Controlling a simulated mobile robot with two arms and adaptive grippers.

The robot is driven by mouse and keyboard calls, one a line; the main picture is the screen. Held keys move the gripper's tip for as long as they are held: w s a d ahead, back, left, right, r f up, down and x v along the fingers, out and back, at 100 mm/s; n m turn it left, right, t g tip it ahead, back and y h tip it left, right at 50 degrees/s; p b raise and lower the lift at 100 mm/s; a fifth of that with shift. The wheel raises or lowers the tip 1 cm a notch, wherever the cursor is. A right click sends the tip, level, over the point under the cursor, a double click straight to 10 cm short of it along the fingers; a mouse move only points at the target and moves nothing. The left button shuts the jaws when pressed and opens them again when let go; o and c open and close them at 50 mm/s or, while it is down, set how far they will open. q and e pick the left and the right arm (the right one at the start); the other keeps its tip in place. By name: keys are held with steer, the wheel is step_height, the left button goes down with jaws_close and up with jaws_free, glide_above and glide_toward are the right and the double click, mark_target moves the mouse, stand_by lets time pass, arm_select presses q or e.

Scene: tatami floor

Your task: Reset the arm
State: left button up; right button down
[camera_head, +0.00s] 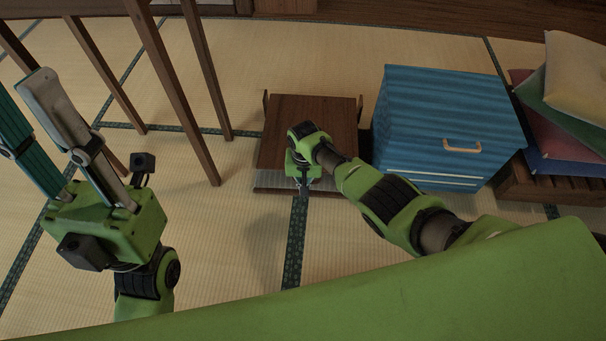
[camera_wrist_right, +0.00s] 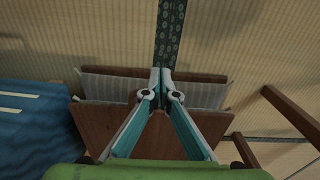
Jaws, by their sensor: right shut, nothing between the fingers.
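My right gripper (camera_wrist_right: 161,74) is shut with nothing between its teal and grey fingers. In the head view my right gripper (camera_head: 303,184) points down at the near edge of a brown wooden piece (camera_head: 322,105), and my wrist hides part of it. In the right wrist view the fingertips overlap the pale, striped edge of that brown piece (camera_wrist_right: 92,128); I cannot tell whether they touch it. My left gripper (camera_head: 22,100) is raised at the left of the head view, with its two fingers spread apart and nothing seen between them.
A blue striped box (camera_head: 445,115) stands right of the brown piece. Stacked cushions (camera_head: 575,80) rest on a slatted wooden base (camera_head: 545,190) at the far right. Tall wooden legs (camera_head: 165,80) stand at the upper left. The tatami floor (camera_head: 230,250) is clear between my arms.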

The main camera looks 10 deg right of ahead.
step_height(320, 180, up, 5)
steer(key=p, duration=0.2)
steer(key=shift+f+p, duration=0.1)
steer(key=shift+p, duration=0.2)
steer(key=shift+a, duration=0.15)
